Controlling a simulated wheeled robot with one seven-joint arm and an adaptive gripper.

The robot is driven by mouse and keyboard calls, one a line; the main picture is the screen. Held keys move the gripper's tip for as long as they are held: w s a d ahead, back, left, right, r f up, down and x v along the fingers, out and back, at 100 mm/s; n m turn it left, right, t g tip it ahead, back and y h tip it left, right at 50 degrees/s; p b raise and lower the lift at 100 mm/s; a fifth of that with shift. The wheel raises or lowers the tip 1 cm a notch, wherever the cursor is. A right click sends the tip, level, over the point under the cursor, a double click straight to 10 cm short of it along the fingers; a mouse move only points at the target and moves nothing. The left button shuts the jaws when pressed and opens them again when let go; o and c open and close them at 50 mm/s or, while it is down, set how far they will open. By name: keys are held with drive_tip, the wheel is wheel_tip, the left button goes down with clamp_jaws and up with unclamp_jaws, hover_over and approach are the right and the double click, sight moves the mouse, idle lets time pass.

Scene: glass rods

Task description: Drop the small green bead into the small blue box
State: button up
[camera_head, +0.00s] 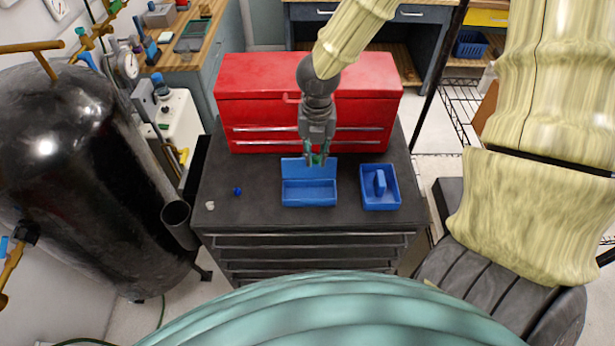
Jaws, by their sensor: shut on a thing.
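My gripper (315,158) is shut on the small green bead (317,159), which shows between the fingertips. It is held above the back part of the small blue box (309,201). The box stands on the dark cabinet top with its lid raised at the back. The box's inside looks empty. The gripper's fingers hide part of the raised lid, and I cannot tell the exact height of the bead over it.
A blue tray with a handle (380,198) stands right of the box. A blue bead (237,191) and a whitish bead (210,205) lie to the left on the cabinet top (258,205). A red toolbox (255,100) stands behind. A black tank (80,180) is at the left.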

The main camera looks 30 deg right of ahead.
wheel_tip(320, 180, down, 6)
drive_tip(key=b, duration=0.5)
drive_tip(key=shift+r, duration=0.25)
drive_tip(key=o, duration=0.8)
drive_tip(key=shift+r, duration=6)
